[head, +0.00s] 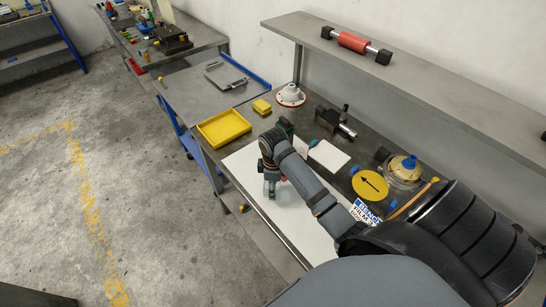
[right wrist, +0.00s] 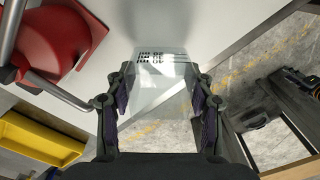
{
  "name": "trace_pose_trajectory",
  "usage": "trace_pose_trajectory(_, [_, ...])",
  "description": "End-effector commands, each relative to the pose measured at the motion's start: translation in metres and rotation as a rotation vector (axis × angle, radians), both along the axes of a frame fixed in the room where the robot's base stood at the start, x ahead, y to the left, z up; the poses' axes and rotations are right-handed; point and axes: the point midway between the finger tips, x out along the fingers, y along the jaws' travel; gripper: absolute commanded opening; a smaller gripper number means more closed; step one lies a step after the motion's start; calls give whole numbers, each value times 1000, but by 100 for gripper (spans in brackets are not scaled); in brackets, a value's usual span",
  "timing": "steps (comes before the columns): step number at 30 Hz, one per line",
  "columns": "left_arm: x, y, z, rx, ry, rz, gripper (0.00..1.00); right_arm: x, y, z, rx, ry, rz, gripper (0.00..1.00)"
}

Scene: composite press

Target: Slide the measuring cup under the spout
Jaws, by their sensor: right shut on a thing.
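The measuring cup (right wrist: 158,68) is clear with black markings. It shows in the right wrist view between the fingers of my right gripper (right wrist: 160,92). The gripper is shut on the cup, with a finger against each side, over the white bench surface (right wrist: 111,12). In the head view my right gripper (head: 270,188) points down at the white sheet (head: 240,165), and the cup is hard to make out there. A red device (right wrist: 62,38) with metal bars stands left of the cup in the right wrist view. I cannot make out the spout. My left gripper is not in view.
A yellow tray (head: 203,137) and small yellow block (head: 261,107) lie beyond the gripper. A white-and-red flanged part (head: 290,96), black clamp (head: 335,122), yellow arrow disc (head: 370,184) and domed jar (head: 404,170) line the back. The bench's front edge is close.

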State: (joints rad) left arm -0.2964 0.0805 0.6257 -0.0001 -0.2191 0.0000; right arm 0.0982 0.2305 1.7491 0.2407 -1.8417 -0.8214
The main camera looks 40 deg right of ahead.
Motion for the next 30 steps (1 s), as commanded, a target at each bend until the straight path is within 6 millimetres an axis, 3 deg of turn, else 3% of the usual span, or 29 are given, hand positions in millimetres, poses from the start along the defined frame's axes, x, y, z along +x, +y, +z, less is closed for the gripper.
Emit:
trace_pose_trajectory(4, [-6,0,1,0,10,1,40,3,-2,-5,0,3,0,23])
trace_pose_trajectory(10, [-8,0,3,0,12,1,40,5,-2,-34,0,3,-1,23])
trace_pose_trajectory(21, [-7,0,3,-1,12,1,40,5,-2,-40,-1,1,0,23])
trace_pose_trajectory(22, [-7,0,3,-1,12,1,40,5,-2,-40,-1,1,0,56])
trace_pose_trajectory(26, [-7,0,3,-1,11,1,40,5,-2,-40,-1,1,0,74])
trace_pose_trajectory(30, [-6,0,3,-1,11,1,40,5,-2,-40,-1,1,0,76])
